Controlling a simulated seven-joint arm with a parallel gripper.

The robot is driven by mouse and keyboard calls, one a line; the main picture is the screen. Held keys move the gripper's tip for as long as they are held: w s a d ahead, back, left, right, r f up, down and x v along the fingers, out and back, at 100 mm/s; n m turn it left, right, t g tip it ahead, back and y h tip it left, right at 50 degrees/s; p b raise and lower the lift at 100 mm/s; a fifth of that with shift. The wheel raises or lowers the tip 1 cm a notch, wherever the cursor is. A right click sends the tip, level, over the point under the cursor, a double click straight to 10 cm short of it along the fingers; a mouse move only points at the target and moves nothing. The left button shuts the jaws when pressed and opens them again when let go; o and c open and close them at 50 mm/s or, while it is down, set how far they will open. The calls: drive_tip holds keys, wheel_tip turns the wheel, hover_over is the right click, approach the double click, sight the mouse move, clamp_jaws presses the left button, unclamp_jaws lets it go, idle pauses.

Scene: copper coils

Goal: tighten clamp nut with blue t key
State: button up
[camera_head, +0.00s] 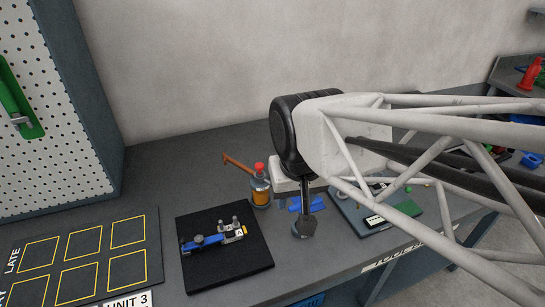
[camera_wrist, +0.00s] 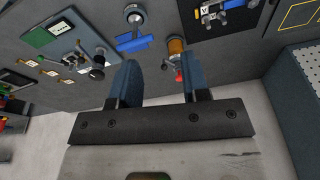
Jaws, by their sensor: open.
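The blue T key (camera_head: 310,204) lies on the bench, partly hidden behind my wrist in the head view. Its blue bar (camera_wrist: 135,43) shows more clearly in the wrist view, beyond the left fingertip. The clamp (camera_head: 212,240), with a blue body and upright metal parts, sits on a black mat (camera_head: 250,262) to the left of the key. The clamp is partly cut off at the top right of the wrist view (camera_wrist: 210,16). Its nut is too small to make out. My gripper (camera_wrist: 160,72) is open and empty, above the bench. Its fingers are not clear in the head view.
An amber bottle (camera_head: 260,194) with a red top stands between mat and key, a copper-coloured bar behind it. A grey plate (camera_head: 349,213) with a green patch lies right. A yellow-outlined board (camera_head: 80,262) lies left.

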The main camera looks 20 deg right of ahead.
drive_tip(key=w+d+f+m, duration=0.3)
drive_tip(key=m, duration=0.2)
drive_tip(key=w+d+f+m+g, duration=0.1)
drive_tip(key=w+d+f+m, duration=0.2)
drive_tip(key=w+m, duration=0.1)
drive_tip(key=w+d+f+m+g, duration=0.1)
drive_tip(key=w+d+f+m, duration=0.2)
drive_tip(key=m, duration=0.4)
drive_tip(key=shift+w+d+f, duration=0.2)
drive_tip(key=shift+w+d, duration=0.05)
drive_tip(key=shift+w, duration=0.35)
drive_tip(key=shift+f, duration=0.1)
drive_tip(key=shift+f, duration=2.15)
drive_tip(key=shift+f, duration=0.45)
drive_tip(key=shift+f, duration=1.3)
